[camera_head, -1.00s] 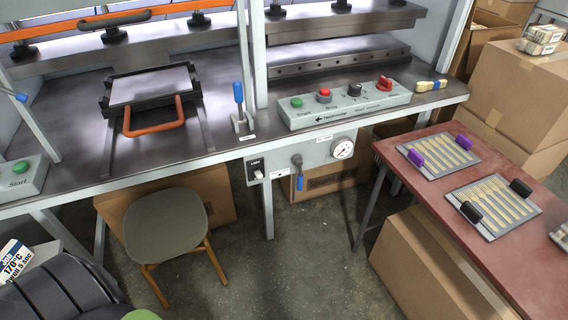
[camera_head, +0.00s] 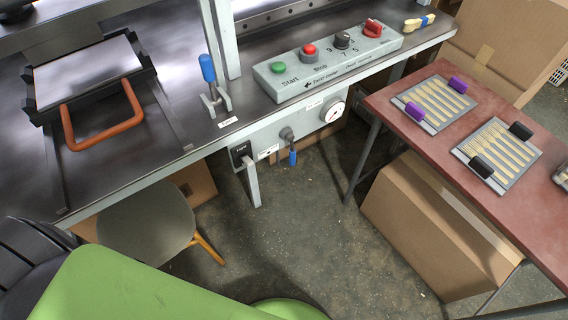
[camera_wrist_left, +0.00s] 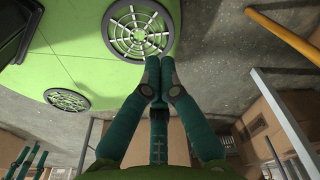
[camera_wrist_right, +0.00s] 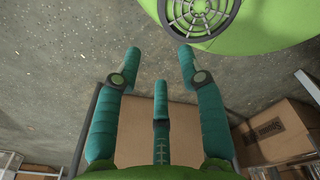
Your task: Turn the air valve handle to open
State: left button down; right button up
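The air valve handle (camera_head: 292,157) is a small lever with a blue grip. It hangs downward from a grey fitting on the press's front panel, below the table edge, left of the round pressure gauge (camera_head: 333,111). Neither gripper shows in the head view. In the left wrist view my left gripper (camera_wrist_left: 158,78) has its teal fingers together, with nothing between them. In the right wrist view my right gripper (camera_wrist_right: 160,65) has its teal fingers spread apart and is empty. The valve does not show in either wrist view.
A control box (camera_head: 325,62) with buttons sits above the valve. A black switch (camera_head: 241,154) is to its left. A stool (camera_head: 148,230) stands at lower left. A red table (camera_head: 405,95) with spoon trays and a cardboard box (camera_head: 430,225) are at right. Floor below the valve is clear.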

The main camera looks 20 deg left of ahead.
aim_at(293, 160)
pick_arm(q)
jog(key=w+a+r+t+b, duration=0.2)
jog(key=w+a+t+b, duration=0.1)
jog(key=w, duration=0.6)
jog(key=w+a+r+t+h+b, duration=0.1)
jog(key=w+a+r+t+b, duration=0.2)
jog(key=w, duration=0.6)
jog(key=w+a+r+t+b, duration=0.1)
jog(key=w+a+t+b, duration=0.25)
jog(key=w, duration=0.55)
jog(key=w+d+r+m+t+h+b, duration=0.1)
jog(key=w+d+r+t+h+b, duration=0.1)
jog(key=r, duration=0.8)
jog(key=w+d+r+m+t+h+b, duration=0.2)
jog(key=w+d+r+h+b, duration=0.3)
jog(key=r, duration=0.5)
jog(key=shift+w+d+r+t+b, duration=0.2)
jog(key=shift+w+d+t+b, duration=0.4)
jog(key=shift+w+d+t, duration=0.2)
pick_arm(e)
jog(key=w+a+f+t, duration=0.1)
jog(key=w+f+t, duration=0.1)
jog(key=w+f, duration=0.4)
jog(key=w+a+f+t, duration=0.1)
jog(key=w+f, duration=0.5)
jog(key=w, duration=0.7)
jog(key=shift+t+y, duration=0.3)
jog(key=shift+t, duration=0.3)
